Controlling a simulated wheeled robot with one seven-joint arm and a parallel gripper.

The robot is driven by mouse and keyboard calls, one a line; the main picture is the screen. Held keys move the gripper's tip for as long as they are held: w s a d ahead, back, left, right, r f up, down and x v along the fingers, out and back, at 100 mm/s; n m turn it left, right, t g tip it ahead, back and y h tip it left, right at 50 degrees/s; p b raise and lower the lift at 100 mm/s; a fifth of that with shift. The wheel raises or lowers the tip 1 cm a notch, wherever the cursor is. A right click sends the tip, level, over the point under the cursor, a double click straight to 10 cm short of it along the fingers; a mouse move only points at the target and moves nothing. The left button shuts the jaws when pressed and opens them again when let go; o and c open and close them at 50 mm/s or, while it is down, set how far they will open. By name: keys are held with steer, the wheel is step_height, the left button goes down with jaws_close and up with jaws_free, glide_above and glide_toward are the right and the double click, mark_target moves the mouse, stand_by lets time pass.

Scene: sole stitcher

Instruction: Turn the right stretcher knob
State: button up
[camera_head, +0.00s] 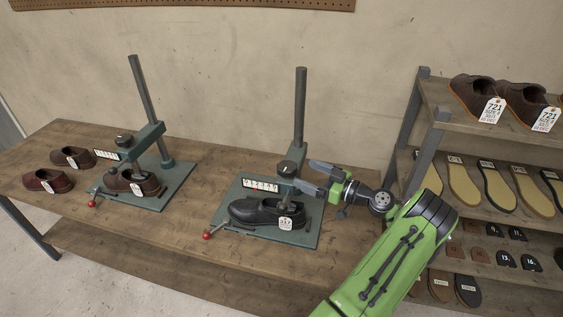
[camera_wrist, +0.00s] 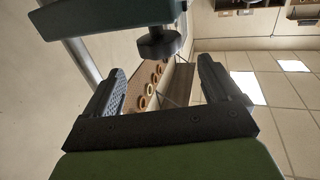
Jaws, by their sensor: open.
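The right stretcher has a dark round knob (camera_head: 287,167) on top of its green-grey arm, beside the upright post (camera_head: 300,110). A black shoe (camera_head: 258,212) with a white tag sits on its base plate. My gripper (camera_head: 312,178) is open and empty, just right of the knob. In the wrist view the knob (camera_wrist: 158,43) shows ahead of the fingertips, in line with the gap between my two fingers (camera_wrist: 162,72). The knob does not appear to be between the fingers, and I cannot tell the exact distance. The stretcher's arm (camera_wrist: 105,15) shows beside the knob.
The left stretcher (camera_head: 150,140) holds a brown shoe, with two loose brown shoes (camera_head: 72,157) left of it. A shelf rack (camera_head: 432,140) with shoes, soles and small parts stands close on the right. The wooden bench (camera_head: 160,238) is clear in front.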

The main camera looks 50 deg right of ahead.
mark_target(283, 164)
steer(key=w, duration=0.6)
steer(key=w+a+p, duration=0.1)
steer(key=w, duration=0.2)
steer(key=shift+w, duration=0.2)
steer(key=shift+s, duration=0.1)
steer(key=shift+c, duration=0.4)
steer(key=c, duration=0.9)
